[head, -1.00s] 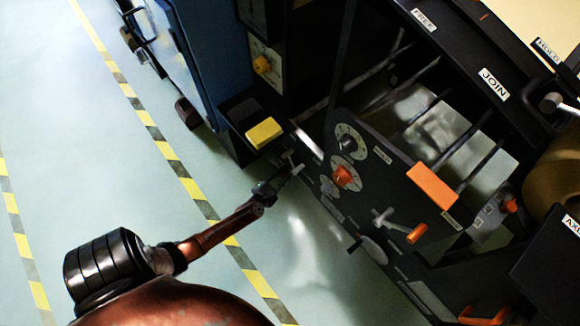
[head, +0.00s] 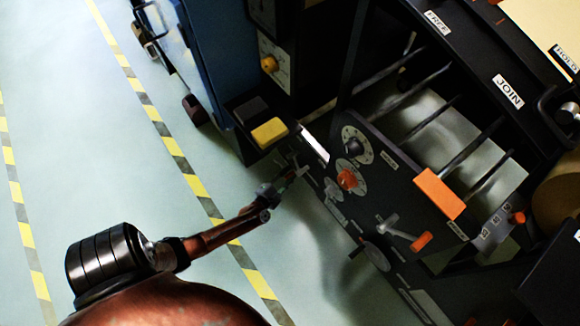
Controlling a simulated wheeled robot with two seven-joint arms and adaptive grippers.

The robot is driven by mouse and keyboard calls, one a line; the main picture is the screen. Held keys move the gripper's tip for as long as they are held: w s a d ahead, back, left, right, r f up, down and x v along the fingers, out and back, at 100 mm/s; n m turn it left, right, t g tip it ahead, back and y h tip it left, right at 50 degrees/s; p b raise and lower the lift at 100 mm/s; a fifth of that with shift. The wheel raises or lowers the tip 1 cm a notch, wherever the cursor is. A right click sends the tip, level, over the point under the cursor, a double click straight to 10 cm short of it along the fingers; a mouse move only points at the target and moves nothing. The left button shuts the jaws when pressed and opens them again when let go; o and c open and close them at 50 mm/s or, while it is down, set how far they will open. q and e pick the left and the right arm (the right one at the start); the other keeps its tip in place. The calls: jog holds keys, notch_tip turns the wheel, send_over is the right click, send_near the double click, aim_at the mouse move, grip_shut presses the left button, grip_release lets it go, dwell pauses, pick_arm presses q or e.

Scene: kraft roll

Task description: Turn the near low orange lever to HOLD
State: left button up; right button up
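A lever with an orange grip (head: 421,242) and a grey arm sits low on the machine's dark side panel (head: 375,205). A HOLD label (head: 566,58) is at the upper right, far from both. My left gripper (head: 297,174) is beside the panel's left end, left of the orange-grip lever and apart from it. Its fingers are too small and dark to tell open from shut. My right gripper is out of view.
The panel also carries an orange knob (head: 347,179), a black knob (head: 353,147) and an orange block (head: 440,194). A yellow block (head: 269,133) and blue cabinet (head: 207,60) stand at upper left. The floor with striped tape (head: 197,186) is clear at left.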

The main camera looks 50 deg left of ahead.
pick_arm(q)
jog(key=shift+o, duration=0.7)
jog(key=shift+s+f, duration=0.3)
jog(key=shift+f, duration=0.05)
jog(key=shift+d, duration=0.1)
jog(key=shift+s+d+r, duration=0.1)
jog(key=shift+s+d, duration=0.05)
jog(key=shift+s, duration=0.2)
jog(key=v, duration=1.1)
jog(key=shift+r, duration=0.25)
